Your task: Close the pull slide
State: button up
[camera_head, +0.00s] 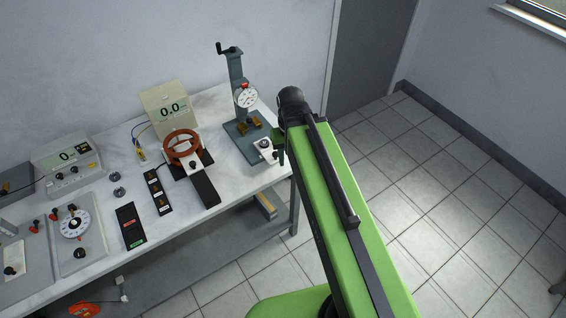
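A grey-blue test stand (236,75) with a top crank and a round dial gauge (246,96) stands at the right end of the bench. My gripper (279,152) is small and dark, beside the white block's right side. My arm hides most of it, so contact and finger opening cannot be told.
A red-brown ring coil (183,147) on a dark rail, a meter reading 0.0 (171,110) and several control boxes fill the bench (228,178) to the left. A wall stands behind. Open tiled floor (430,200) lies to the right.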

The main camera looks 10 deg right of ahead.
aim_at(271, 157)
jog(key=z, duration=0.6)
jog(key=k, duration=0.1)
jog(key=u, duration=0.7)
jog(key=i, duration=0.7)
jog(key=z, duration=0.4)
jog(key=k, duration=1.65)
jog(key=u, duration=1)
jog(key=i, duration=1)
jog(key=u, duration=0.1)
